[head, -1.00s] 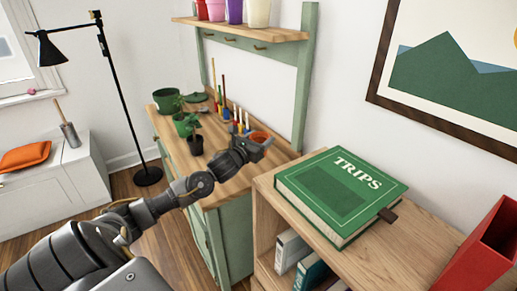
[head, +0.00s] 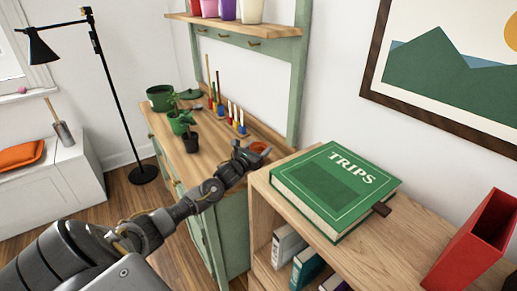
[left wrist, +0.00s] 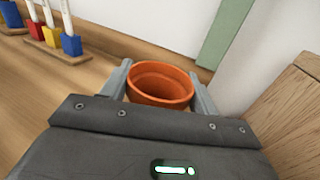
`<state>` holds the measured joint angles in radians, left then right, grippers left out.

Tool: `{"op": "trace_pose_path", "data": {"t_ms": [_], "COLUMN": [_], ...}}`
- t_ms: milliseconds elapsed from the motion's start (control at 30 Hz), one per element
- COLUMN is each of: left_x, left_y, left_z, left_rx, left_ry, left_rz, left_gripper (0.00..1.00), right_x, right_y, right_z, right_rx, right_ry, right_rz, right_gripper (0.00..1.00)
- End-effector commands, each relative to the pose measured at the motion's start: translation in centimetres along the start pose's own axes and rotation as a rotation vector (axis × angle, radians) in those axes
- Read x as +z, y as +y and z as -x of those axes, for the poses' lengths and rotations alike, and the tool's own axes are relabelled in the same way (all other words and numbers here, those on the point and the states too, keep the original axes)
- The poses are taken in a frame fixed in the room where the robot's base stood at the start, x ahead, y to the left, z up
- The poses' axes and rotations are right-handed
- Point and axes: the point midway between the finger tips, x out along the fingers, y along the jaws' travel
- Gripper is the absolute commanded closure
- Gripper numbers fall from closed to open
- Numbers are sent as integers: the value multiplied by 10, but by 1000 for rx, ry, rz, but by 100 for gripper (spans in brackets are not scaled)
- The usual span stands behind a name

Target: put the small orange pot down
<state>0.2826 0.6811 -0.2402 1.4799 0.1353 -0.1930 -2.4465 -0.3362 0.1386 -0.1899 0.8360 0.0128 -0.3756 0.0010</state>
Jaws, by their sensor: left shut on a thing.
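The small orange pot (left wrist: 160,84) sits between the two fingers of my left gripper in the left wrist view, its open rim facing up. My left gripper (left wrist: 162,88) is shut on it, with a finger on each side. In the head view the orange pot (head: 259,147) shows partly behind the left gripper (head: 253,155), over the right end of the wooden bench top (head: 215,165). I cannot tell whether its base touches the wood. My right gripper is not in view.
A wooden bookcase (head: 419,221) with a large green book (head: 335,188) is close on the right. Bare wood lies left of the gripper.

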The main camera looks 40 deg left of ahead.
Motion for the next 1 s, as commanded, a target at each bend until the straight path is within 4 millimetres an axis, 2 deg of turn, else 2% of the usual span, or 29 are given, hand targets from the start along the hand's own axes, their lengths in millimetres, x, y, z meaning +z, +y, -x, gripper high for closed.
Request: {"op": "trace_pose_path", "data": {"t_ms": [267,300,433,800,900,1000], "left_x": [-1,-1,-1,2,-1,0], "left_y": [0,0,0,0,1,0], "left_z": [0,0,0,1,16,36], "left_rx": [0,0,0,0,-1,-3], "left_ry": [-1,-1,-1,0,1,2], "left_rz": [0,0,0,0,-3,-4], "left_gripper": [62,35,18,18,18,18], "right_x": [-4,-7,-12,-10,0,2], "right_y": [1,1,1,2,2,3], "right_z": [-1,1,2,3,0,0], "right_rx": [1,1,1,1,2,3], "right_ry": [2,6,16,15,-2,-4], "right_rz": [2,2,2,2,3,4], "right_gripper": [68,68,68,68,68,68]}}
